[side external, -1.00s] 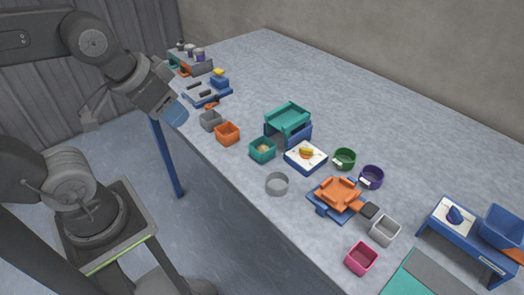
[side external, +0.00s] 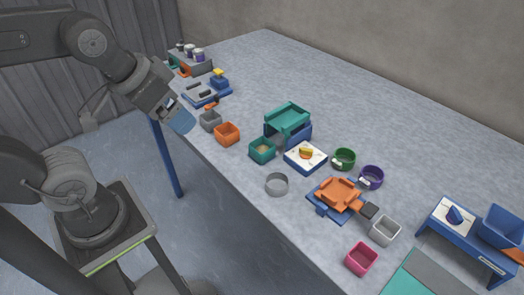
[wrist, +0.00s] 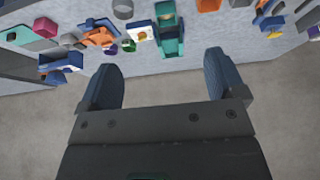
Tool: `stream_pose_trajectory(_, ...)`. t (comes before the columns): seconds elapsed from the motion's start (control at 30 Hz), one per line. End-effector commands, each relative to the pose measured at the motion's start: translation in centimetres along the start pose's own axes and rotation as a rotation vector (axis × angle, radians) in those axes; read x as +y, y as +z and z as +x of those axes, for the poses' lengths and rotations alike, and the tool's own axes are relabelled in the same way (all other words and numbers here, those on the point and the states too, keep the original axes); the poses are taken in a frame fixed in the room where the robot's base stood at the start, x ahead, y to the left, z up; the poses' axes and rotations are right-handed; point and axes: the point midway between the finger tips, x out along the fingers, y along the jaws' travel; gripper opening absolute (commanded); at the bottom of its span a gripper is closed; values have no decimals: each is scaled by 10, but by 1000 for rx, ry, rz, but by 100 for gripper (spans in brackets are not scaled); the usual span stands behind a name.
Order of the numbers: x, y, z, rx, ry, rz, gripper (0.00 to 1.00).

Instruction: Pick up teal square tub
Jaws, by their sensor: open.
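The teal square tub (side external: 262,150) stands upright on the table in the side view, with some pale powder inside. It is right of the orange tub and in front of the teal-topped stand (side external: 287,120). My gripper (side external: 177,114) is off the table's near left edge, up in the air and well apart from the tub. In the wrist view my gripper (wrist: 163,82) is open, with two blue fingers apart and nothing between them.
An orange tub (side external: 227,133) and a grey tub (side external: 210,120) stand left of the teal tub.

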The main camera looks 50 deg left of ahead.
Motion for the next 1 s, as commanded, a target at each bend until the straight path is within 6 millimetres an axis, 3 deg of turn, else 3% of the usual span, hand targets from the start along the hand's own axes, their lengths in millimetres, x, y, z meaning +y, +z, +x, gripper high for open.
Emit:
stream_pose_trajectory(0.17,0,-10,4,-23,0,0,89)
stream_pose_trajectory(0.33,0,-44,26,-104,0,0,89)
stream_pose_trajectory(0.5,-1,-84,66,-199,-1,0,89)
stream_pose_trajectory(0.7,-2,-116,127,-303,0,0,89)
stream_pose_trajectory(0.83,-2,-126,158,-346,0,0,89)
stream_pose_trajectory(1.0,-2,-129,178,-371,0,0,89)
